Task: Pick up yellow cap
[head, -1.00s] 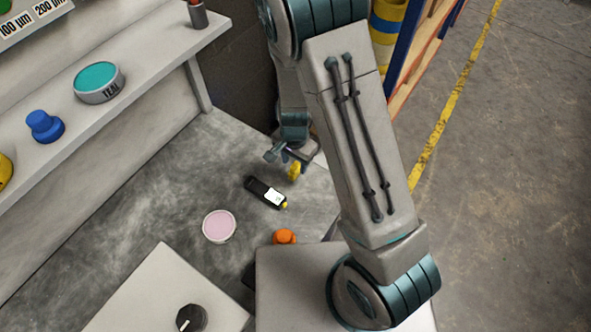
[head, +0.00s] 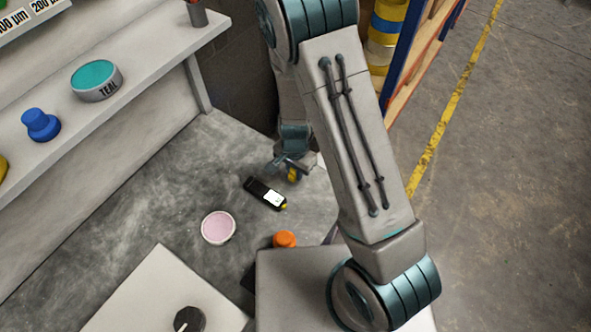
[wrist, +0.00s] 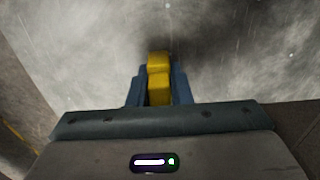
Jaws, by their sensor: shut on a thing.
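The yellow cap (wrist: 159,78) sits between the two blue-grey fingers of my gripper (wrist: 159,90) in the wrist view. The fingers are shut on it from both sides. In the head view my gripper (head: 293,170) is low over the far end of the grey bench, and only a small piece of the yellow cap (head: 293,175) shows; the fingers and wrist hide the rest. Whether the cap touches the bench is hard to tell.
A black device with a white screen (head: 265,194) lies just in front of my gripper. A pink-topped tin (head: 218,228) and an orange cap (head: 284,239) are nearer. A shelf at left holds a teal tin (head: 97,80) and a blue cap (head: 40,125).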

